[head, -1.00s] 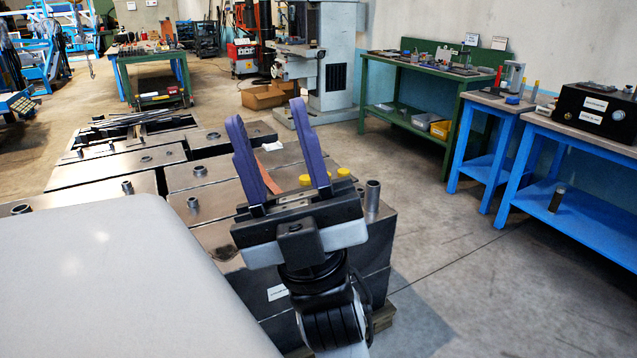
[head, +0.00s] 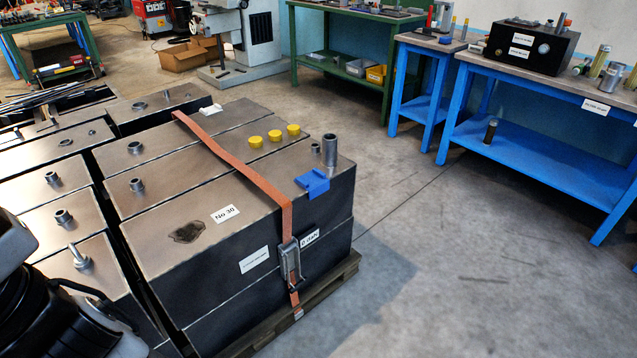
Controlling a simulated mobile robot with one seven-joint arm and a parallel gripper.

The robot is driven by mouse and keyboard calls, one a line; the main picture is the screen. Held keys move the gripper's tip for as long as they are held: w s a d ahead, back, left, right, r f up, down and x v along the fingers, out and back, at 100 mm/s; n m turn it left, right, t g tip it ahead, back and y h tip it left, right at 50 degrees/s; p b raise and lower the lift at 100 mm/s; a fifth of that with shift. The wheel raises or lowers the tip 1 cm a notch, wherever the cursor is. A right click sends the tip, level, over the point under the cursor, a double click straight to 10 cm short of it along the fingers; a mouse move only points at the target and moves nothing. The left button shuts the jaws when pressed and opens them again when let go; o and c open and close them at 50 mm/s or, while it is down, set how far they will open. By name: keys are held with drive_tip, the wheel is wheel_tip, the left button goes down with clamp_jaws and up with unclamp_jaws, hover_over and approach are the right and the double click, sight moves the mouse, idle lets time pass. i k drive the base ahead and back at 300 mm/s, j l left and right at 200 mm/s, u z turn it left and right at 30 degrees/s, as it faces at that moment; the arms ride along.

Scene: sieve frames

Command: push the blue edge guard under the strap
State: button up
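The blue edge guard (head: 313,184) sits on the top edge of the dark metal box, with a flap hanging over the side face. It lies just right of the orange strap (head: 240,166), beside it with a small gap, not under it. The strap runs across the box tops, bends over the edge and goes down the side through a metal ratchet buckle (head: 290,262). My gripper is out of the frame. Only dark and grey parts of my arm show at the lower left.
The boxes stand on a wooden pallet (head: 345,272). Three yellow caps (head: 274,136) and a metal pipe stub (head: 329,150) stand near the guard. Blue benches (head: 530,152) are at the right. The floor (head: 430,250) between is clear.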

sight(316, 182)
drive_tip(key=i+l+u, duration=0.1)
drive_tip(key=l, duration=0.25)
drive_tip(key=i+l+u, duration=0.1)
drive_tip(key=i+l, duration=0.2)
drive_tip(key=i+l+u, duration=0.1)
drive_tip(key=l, duration=0.4)
drive_tip(key=i+l+u, duration=0.1)
drive_tip(key=l, duration=0.35)
drive_tip(key=i+l+u, duration=0.1)
drive_tip(key=i+l, duration=0.15)
drive_tip(key=l, duration=0.15)
drive_tip(key=i+l+u, duration=0.1)
drive_tip(key=l, duration=0.35)
drive_tip(key=i+l+u, duration=0.15)
drive_tip(key=l, duration=0.3)
drive_tip(key=l+u, duration=0.1)
drive_tip(key=l, duration=0.35)
drive_tip(key=i+j, duration=0.15)
drive_tip(key=i, duration=0.2)
drive_tip(key=u, duration=0.05)
